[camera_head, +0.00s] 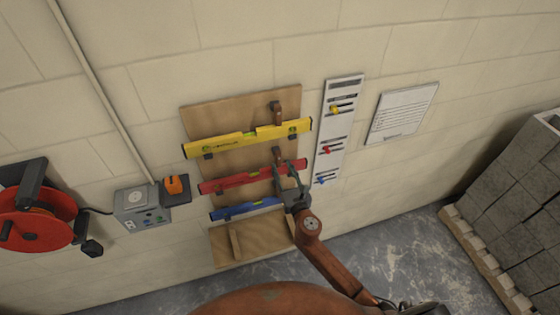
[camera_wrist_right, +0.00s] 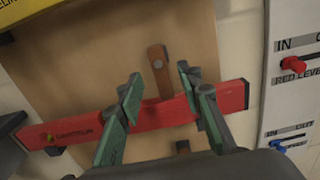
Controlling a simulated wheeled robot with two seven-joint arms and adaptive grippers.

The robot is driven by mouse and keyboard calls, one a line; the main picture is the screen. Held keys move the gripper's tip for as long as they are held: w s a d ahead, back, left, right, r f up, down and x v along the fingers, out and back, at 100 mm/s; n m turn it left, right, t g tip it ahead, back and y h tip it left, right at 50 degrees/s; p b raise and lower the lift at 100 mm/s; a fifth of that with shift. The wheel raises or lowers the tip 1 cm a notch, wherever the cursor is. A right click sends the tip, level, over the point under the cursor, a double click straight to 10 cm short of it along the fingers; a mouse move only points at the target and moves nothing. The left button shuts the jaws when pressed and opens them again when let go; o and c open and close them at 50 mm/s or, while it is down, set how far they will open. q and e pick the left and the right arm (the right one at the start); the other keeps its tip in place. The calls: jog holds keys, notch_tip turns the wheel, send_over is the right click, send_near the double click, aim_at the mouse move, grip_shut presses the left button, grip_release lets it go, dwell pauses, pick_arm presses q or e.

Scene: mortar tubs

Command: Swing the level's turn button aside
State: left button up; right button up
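A red level (camera_head: 240,178) lies across a wooden board on the wall, between a yellow level (camera_head: 235,139) above and a blue level (camera_head: 232,211) below. A brown wooden turn button (camera_wrist_right: 158,66) stands nearly upright at the red level's upper edge; it also shows in the head view (camera_head: 277,154). My right gripper (camera_head: 288,168) is at the red level's right part. In the right wrist view its green fingers (camera_wrist_right: 159,79) are open, one on each side of the turn button, apart from it. Whether the lower end overlaps the level is hard to tell. My left gripper is not in view.
The wooden board (camera_head: 222,247) has another turn button (camera_head: 276,111) at the yellow level. A white panel (camera_head: 334,120) with yellow, red and blue sliders hangs close to its right. A notice (camera_head: 402,113), socket box (camera_head: 140,208), red cable reel (camera_head: 36,218) and block pallet (camera_head: 510,190) stand farther off.

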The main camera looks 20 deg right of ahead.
aim_at(279, 160)
jog(key=shift+w, duration=1.8)
jog(key=shift+c, duration=0.6)
grip_shut()
